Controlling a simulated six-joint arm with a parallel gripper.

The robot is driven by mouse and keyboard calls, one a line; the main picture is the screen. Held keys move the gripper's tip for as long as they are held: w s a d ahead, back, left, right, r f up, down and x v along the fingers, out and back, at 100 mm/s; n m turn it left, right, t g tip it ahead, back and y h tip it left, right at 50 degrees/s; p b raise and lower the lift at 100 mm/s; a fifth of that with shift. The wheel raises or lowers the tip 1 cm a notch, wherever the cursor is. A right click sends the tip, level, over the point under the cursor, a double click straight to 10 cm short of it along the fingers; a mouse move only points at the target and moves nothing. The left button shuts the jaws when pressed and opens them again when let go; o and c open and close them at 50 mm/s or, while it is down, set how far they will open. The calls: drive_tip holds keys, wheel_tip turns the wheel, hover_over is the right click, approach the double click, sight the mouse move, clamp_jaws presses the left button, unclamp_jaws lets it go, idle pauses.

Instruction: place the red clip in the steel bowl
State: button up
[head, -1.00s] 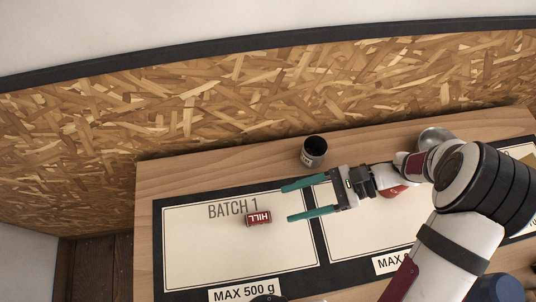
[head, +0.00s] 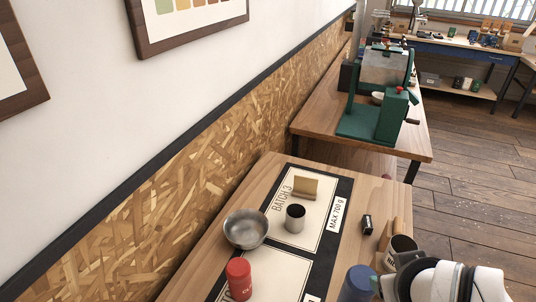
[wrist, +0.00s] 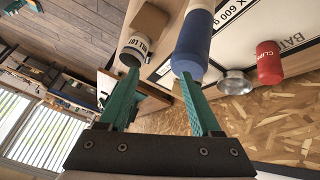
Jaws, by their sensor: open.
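A red canister (head: 239,279) stands on the mat near the front of the head view. In the wrist view the red canister (wrist: 269,62) has lettering that seems to start with CLIP. I make out no separate red clip. My gripper (wrist: 160,73) is open, with teal fingers apart and nothing held. The canister and bowl lie to the right of its fingers in that view. The head view does not show the fingers.
A blue cylinder (head: 359,283) stands right of the red canister, near my arm. A green machine (head: 378,112) stands on the table beyond.

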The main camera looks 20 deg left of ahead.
drive_tip(key=s+a+f+n+g, duration=0.3)
drive_tip(key=s+a+f+n, duration=0.3)
drive_tip(key=s+a+n, duration=0.3)
drive_tip(key=s+a+f+n+g, duration=0.3)
drive_tip(key=s+a+f+n, duration=0.4)
drive_tip(key=s+a+n, duration=0.2)
drive_tip(key=s+a+f+n+g, duration=0.4)
drive_tip(key=s+a+f+n, duration=0.2)
drive_tip(key=s+a+n, duration=0.3)
drive_tip(key=shift+s+a+f+n, duration=0.1)
drive_tip(key=shift+s+a+n, duration=0.05)
drive_tip(key=shift+s+n, duration=0.6)
drive_tip(key=shift+s+a+f+n, duration=0.1)
drive_tip(key=shift+s+a+n, duration=0.05)
drive_tip(key=shift+s+n, duration=0.6)
drive_tip(key=shift+n, duration=0.4)
drive_tip(key=x, duration=0.7)
drive_tip(key=shift+s, duration=0.1)
drive_tip(key=shift+f, duration=0.35)
clamp_jaws()
